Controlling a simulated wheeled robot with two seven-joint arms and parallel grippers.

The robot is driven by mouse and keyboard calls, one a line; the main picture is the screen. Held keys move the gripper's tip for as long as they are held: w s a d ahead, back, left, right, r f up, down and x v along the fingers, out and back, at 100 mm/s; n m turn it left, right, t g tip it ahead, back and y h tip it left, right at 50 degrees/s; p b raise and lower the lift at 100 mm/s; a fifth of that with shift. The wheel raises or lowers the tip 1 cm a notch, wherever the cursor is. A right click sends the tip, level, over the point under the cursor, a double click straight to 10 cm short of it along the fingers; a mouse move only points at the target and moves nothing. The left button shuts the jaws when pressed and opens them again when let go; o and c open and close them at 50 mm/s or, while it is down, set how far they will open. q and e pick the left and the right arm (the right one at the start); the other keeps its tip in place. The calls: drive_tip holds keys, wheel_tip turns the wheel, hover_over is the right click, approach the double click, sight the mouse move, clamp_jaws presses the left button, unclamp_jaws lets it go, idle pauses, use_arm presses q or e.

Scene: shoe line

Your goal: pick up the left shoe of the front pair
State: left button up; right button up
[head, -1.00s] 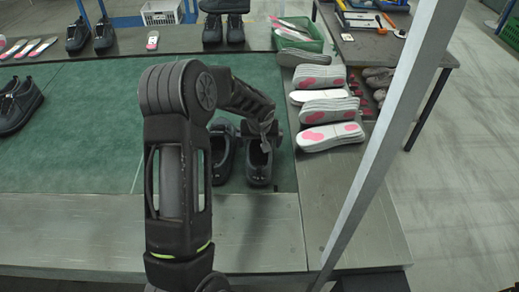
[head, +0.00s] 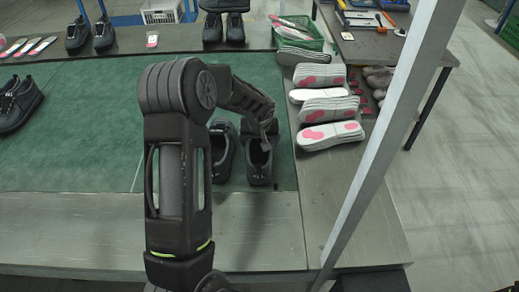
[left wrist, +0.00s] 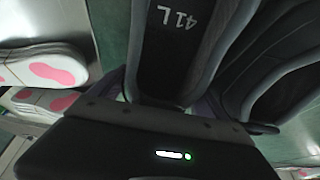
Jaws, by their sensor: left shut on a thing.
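The front pair of dark shoes stands at the right end of the green mat. In the head view, one shoe (head: 258,174) is on the right and its mate (head: 222,165) is close beside it on the left. In the left wrist view the held shoe's insole (left wrist: 178,45) reads "41 L", with the mate (left wrist: 285,75) to its right. My left gripper (head: 264,127) is at the far end of the right-hand shoe, shut on its rim. The fingertips are largely hidden by my arm and the shoe. My right gripper is not in view.
Stacks of grey soles (head: 328,110) with pink patches lie just right of the pair. A green crate (head: 300,38) stands behind them. Another dark pair (head: 15,105) is at the left edge. A slanted metal post (head: 385,140) stands at front right. The mat's middle (head: 90,120) is clear.

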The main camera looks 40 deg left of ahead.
use_arm(q)
drive_tip(key=c, duration=0.8)
drive_tip(key=shift+r, duration=0.1)
wheel_tip(320, 180, up, 10)
drive_tip(key=shift+b, duration=0.65)
